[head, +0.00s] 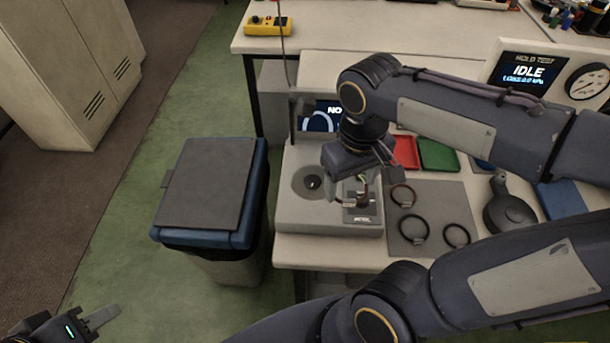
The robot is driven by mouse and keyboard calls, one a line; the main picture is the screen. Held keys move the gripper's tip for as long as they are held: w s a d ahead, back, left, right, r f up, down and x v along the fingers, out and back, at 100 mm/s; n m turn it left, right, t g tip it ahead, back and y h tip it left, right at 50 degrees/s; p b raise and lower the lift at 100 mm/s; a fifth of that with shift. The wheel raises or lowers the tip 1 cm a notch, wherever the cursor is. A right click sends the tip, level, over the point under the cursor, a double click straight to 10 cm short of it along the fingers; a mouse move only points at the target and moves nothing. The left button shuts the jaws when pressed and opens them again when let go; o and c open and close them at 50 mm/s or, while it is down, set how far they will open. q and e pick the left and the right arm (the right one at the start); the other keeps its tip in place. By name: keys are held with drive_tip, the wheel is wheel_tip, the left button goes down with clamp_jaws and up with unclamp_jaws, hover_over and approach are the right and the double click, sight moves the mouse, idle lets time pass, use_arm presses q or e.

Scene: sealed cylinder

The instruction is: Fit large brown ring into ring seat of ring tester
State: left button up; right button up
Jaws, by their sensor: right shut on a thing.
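The ring tester (300,215) is a light grey box on the bench, with a round grey ring seat (301,180) that has a dark centre. My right gripper (350,198) points down over the tester's top, just right of the seat. It is shut on what looks like the large brown ring, mostly hidden by the fingers. Another brown ring (393,203) lies on the grey mat (432,198) right of the tester, with two black rings, one front left (401,233) and one to the right (446,240). My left gripper (98,318) is at the lower left, over the floor, partly cut off; its opening is unclear.
A display (318,124) stands behind the tester, partly hidden by my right arm. Red (405,152) and green (438,154) trays lie behind the mat. A dark round tool (510,213) sits right of it. A lidded bin (212,185) stands left of the bench.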

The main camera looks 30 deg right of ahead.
drive_tip(key=w+f, duration=0.4)
drive_tip(key=w, duration=0.4)
hover_over(314, 182)
drive_tip(key=f, duration=0.4)
drive_tip(key=shift+s+f, duration=0.3)
drive_tip(key=shift+f, duration=0.05)
drive_tip(key=shift+w+f, duration=0.35)
drive_tip(key=shift+f, duration=1.55)
drive_tip(key=shift+f, duration=0.35)
drive_tip(key=o, duration=0.9)
drive_tip(key=shift+o, duration=0.2)
